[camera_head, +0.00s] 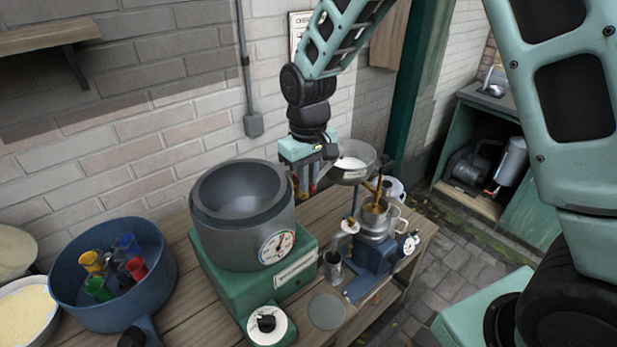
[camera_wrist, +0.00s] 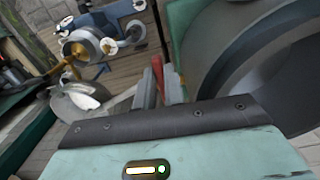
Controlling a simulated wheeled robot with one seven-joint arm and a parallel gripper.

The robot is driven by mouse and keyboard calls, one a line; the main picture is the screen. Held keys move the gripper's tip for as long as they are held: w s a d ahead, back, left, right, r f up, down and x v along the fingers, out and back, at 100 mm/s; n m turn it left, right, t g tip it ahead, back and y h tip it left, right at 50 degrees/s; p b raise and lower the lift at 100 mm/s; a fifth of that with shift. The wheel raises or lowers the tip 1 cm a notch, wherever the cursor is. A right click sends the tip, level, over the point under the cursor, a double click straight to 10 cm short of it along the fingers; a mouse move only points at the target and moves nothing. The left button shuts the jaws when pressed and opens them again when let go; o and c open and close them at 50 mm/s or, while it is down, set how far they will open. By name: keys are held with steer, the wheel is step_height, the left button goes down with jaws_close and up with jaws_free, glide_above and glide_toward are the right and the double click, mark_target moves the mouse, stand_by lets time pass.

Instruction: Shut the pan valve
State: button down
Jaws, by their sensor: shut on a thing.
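My gripper (camera_head: 308,192) points down between the grey vat and the clear pan. In the wrist view its fingers (camera_wrist: 160,88) are shut on a narrow red piece (camera_wrist: 158,75). Most of this piece is hidden, and I cannot tell whether it belongs to a valve. The clear round pan (camera_head: 352,172) holds something white and stands right of my gripper; it also shows at the left of the wrist view (camera_wrist: 72,108). A brass part (camera_head: 376,206) rises above a metal separator on a blue base (camera_head: 372,258), below the pan. I cannot make out the valve's position.
The grey vat (camera_head: 232,226) with a dial stands on a green base (camera_head: 285,287) close left of my gripper. A blue tub (camera_head: 80,300) holds several coloured cups. The wooden bench (camera_head: 185,262) is crowded. A metal cup (camera_head: 333,268) and a grey disc (camera_head: 327,312) are near its front.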

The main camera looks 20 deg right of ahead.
steer(key=shift+w+r, duration=0.1)
steer(key=c, duration=1.5)
jaws_free()
step_height(320, 180, up, 17)
steer(key=b, duration=0.3)
steer(key=shift+r, duration=0.15)
steer(key=s+a+f+n, duration=0.1)
steer(key=s+a+f, duration=0.1)
steer(key=s+f, duration=0.3)
steer(key=s+a+f+n+b, duration=0.1)
steer(key=s+f, duration=0.4)
steer(key=s, duration=0.7)
steer(key=s+a+f+n+b, duration=0.1)
steer(key=s+a+f+n, duration=0.1)
steer(key=s+f, duration=0.3)
steer(key=shift+s+a+f+y, duration=0.1)
steer(key=shift+s+a, duration=0.1)
steer(key=shift+s, duration=0.55)
steer(key=shift+s+a+f+y, duration=0.1)
steer(key=shift+s+a, duration=0.15)
steer(key=shift+s, duration=0.55)
steer(key=shift+s+a+f+y, duration=0.1)
steer(key=shift+s+a, duration=0.1)
steer(key=shift+s, duration=0.55)
